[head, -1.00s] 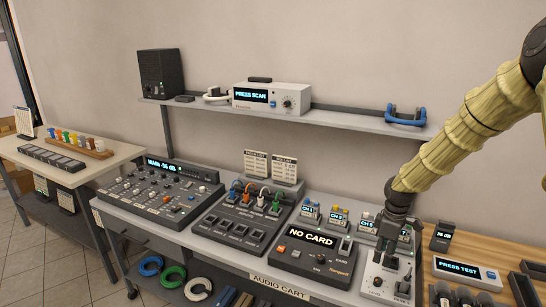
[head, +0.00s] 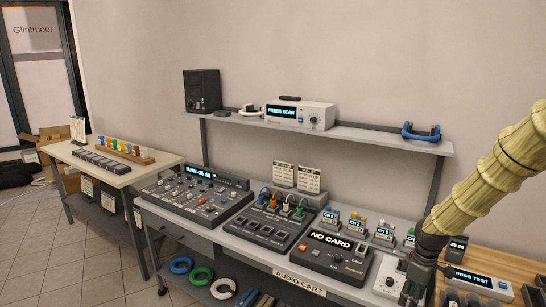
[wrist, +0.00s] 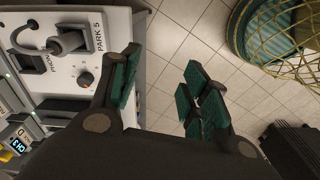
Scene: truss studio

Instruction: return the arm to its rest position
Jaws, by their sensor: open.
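My arm (head: 480,195), in a yellow sleeve, comes in from the right edge of the head view and slopes down to the cart's right end. Tiled floor shows between and beyond the fingers. In the head view the dark wrist end hangs beside the white control box (head: 389,274) and partly hides it. In the wrist view a white panel (wrist: 95,50) marked PARK 5, with a knob and a grey looped part, lies left of the fingers.
The audio cart (head: 240,257) carries a mixer (head: 190,195) and a NO CARD unit (head: 335,255). A shelf (head: 370,135) is above it. A wooden table (head: 500,262) stands at right. A gold wire frame (wrist: 285,50) and a dark ribbed object (wrist: 292,145) stand beyond open floor.

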